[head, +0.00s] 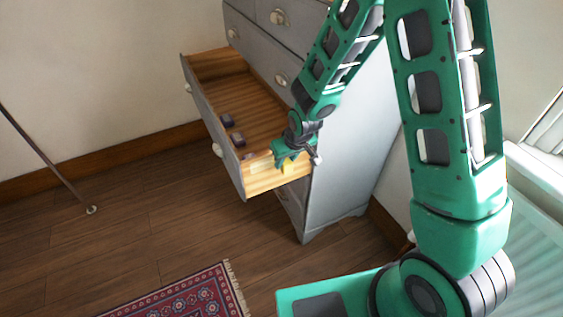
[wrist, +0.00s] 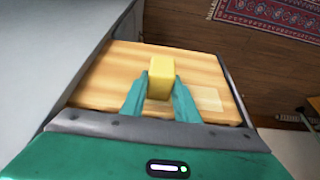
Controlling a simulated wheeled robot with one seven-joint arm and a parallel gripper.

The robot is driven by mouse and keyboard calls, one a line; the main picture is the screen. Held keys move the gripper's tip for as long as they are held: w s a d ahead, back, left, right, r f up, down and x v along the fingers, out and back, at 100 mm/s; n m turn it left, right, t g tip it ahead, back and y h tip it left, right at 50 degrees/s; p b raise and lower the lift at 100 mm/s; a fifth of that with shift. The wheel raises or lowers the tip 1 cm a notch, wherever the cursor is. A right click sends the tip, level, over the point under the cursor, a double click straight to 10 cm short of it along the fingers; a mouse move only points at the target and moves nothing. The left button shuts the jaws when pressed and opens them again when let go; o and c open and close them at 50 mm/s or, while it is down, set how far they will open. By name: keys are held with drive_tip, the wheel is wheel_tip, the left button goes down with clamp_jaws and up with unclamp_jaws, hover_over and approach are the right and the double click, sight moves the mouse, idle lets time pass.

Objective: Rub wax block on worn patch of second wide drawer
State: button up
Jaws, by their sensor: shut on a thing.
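The wide wooden drawer (head: 268,182) is pulled out of the grey chest; its near side wall faces me, and the same pale wood fills the middle of the wrist view (wrist: 112,75). My gripper (head: 287,160) is shut on a yellow wax block (head: 288,169), which also shows between the fingertips in the wrist view (wrist: 161,75). The block is over the drawer's side wall; I cannot tell whether it touches the wood.
Several small dark items, one a dark box (head: 237,138), lie inside the open drawer. The grey chest (head: 350,140) stands against the wall with shut drawers above. A patterned rug (head: 180,295) lies in front, and a thin stand (head: 45,160) is at left. Wood floor between is clear.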

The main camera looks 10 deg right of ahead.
drive_tip(key=d, duration=0.1)
drive_tip(key=w+d, duration=0.1)
drive_tip(key=d, duration=0.1)
drive_tip(key=shift+d+r, duration=0.1)
drive_tip(key=shift+d, duration=0.2)
idle(0.3)
drive_tip(key=shift+s+a, duration=0.3)
drive_tip(key=shift+a, duration=0.6)
drive_tip(key=shift+s+a, duration=0.3)
drive_tip(key=shift+a, duration=0.55)
drive_tip(key=shift+a, duration=0.15)
drive_tip(key=shift+s+a, duration=0.3)
drive_tip(key=shift+a, duration=0.9)
drive_tip(key=shift+s+a, duration=0.25)
drive_tip(key=shift+a, duration=0.95)
drive_tip(key=shift+s+a, duration=0.3)
drive_tip(key=shift+a, duration=0.9)
drive_tip(key=shift+s+a, duration=0.3)
drive_tip(key=shift+a, duration=0.5)
drive_tip(key=shift+s+a, duration=0.25)
drive_tip(key=shift+a, duration=0.5)
